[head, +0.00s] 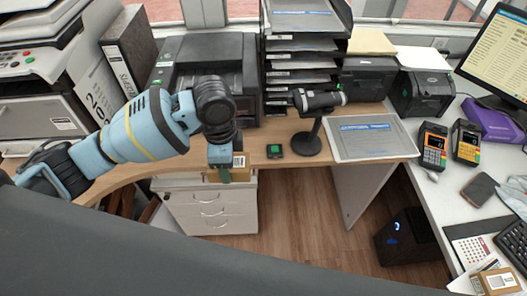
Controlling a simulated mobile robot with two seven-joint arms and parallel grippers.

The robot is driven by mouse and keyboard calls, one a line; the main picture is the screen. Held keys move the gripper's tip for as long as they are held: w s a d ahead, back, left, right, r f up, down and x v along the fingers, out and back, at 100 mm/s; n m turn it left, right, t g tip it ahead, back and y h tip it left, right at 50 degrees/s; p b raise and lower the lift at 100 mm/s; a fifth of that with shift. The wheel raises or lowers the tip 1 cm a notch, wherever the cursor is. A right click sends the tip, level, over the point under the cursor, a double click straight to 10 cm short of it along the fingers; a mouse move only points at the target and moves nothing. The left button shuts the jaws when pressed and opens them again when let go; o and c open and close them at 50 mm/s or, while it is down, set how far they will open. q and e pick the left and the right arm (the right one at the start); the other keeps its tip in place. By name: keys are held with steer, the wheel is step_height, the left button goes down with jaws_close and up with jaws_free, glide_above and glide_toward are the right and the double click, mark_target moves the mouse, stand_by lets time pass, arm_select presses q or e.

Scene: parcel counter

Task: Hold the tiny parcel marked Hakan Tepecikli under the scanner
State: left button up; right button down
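My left gripper (221,168) points down at the front edge of the wooden desk. It appears shut on a small brown parcel (240,174) with a white label, partly hidden by the gripper. The label is too small to read, so I cannot tell whose name it bears. The black scanner (318,103) sits on its stand to the right of the held parcel, its head raised above the desk; the parcel is apart from it. Another small brown parcel (498,281) with a white label lies at the bottom right. My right gripper is not in view.
A small dark device with a green screen (275,150) lies between gripper and scanner stand. A tablet-like panel (371,138) lies right of the stand. Paper trays (300,60) and printers (205,65) stand behind. Card terminals (434,146) and a phone (483,190) are on the right counter.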

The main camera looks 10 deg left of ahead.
arm_select(q)
steer(key=s+r+n, duration=0.1)
steer(key=n, duration=0.2)
steer(key=s+a+r+n, duration=0.1)
steer(key=r+n, duration=0.1)
steer(key=n, duration=0.2)
steer(key=s+a+r+n, duration=0.1)
steer(key=n, duration=0.2)
steer(key=shift+s+a+r, duration=0.15)
steer(key=shift+s+a, duration=0.1)
steer(key=n, duration=0.1)
steer(key=s+r+n, duration=0.1)
steer(key=n, duration=0.1)
steer(key=a+n, duration=0.1)
steer(key=n, duration=0.1)
steer(key=shift+s+r, duration=0.3)
steer(key=shift+r, duration=0.05)
